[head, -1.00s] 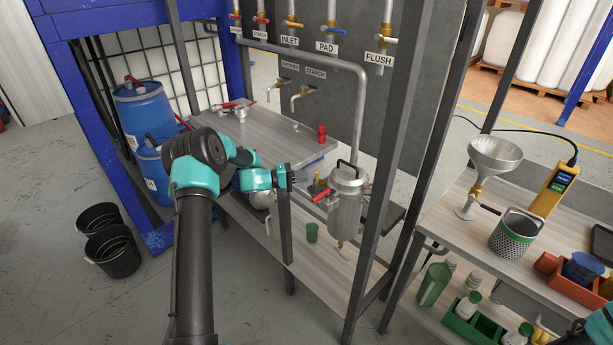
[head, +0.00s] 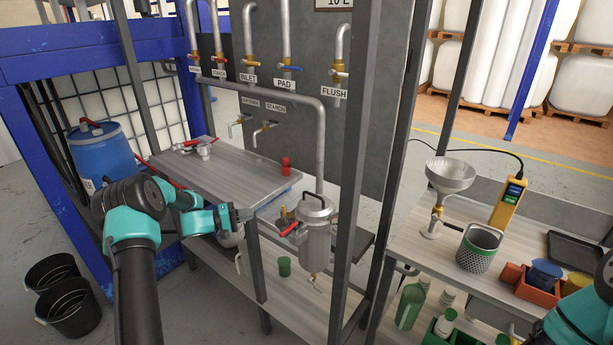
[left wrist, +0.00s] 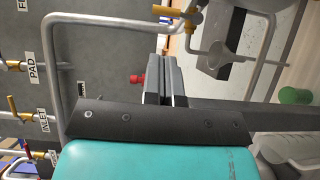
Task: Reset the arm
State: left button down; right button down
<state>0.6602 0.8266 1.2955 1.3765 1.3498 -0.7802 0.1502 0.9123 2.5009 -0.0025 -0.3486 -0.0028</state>
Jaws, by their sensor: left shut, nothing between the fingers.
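My left arm (head: 140,250) reaches in from the left, its elbow bent. Its gripper (head: 240,214) is shut and empty beside the front post of the steel-topped bench (head: 215,175), to the left of the metal strainer pot (head: 316,235). In the left wrist view the closed fingers (left wrist: 165,82) lie together with nothing between them. A teal part of my right arm (head: 580,315) shows at the lower right edge; its gripper is out of view.
Valved pipes (head: 285,68) stand behind the bench. A green cup (head: 284,266) is on the lower shelf. A dark post (head: 352,170) rises right of the pot. The right table (head: 440,260) holds a funnel (head: 450,175) and a mesh basket (head: 480,248).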

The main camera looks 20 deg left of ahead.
pick_arm(q)
jog(key=s+d+f+g+y, duration=0.2)
jog(key=s+d+f+g, duration=0.2)
jog(key=s+d+f, duration=0.35)
jog(key=s+d+f+g+y, duration=0.2)
jog(key=s+d+f+g, duration=0.3)
jog(key=d+f, duration=0.5)
jog(key=s+d+f+m+y, duration=0.2)
jog(key=s+d, duration=0.1)
jog(key=s, duration=0.3)
jog(key=s+d+f+m+g+y, duration=0.1)
jog(key=s+d+m, duration=0.1)
jog(key=s, duration=0.4)
jog(key=s+d+f+m+y, duration=0.2)
jog(key=s+d, duration=0.2)
jog(key=s, duration=0.2)
jog(key=shift+d+f+g+y, duration=0.3)
jog(key=shift+d+g, duration=0.1)
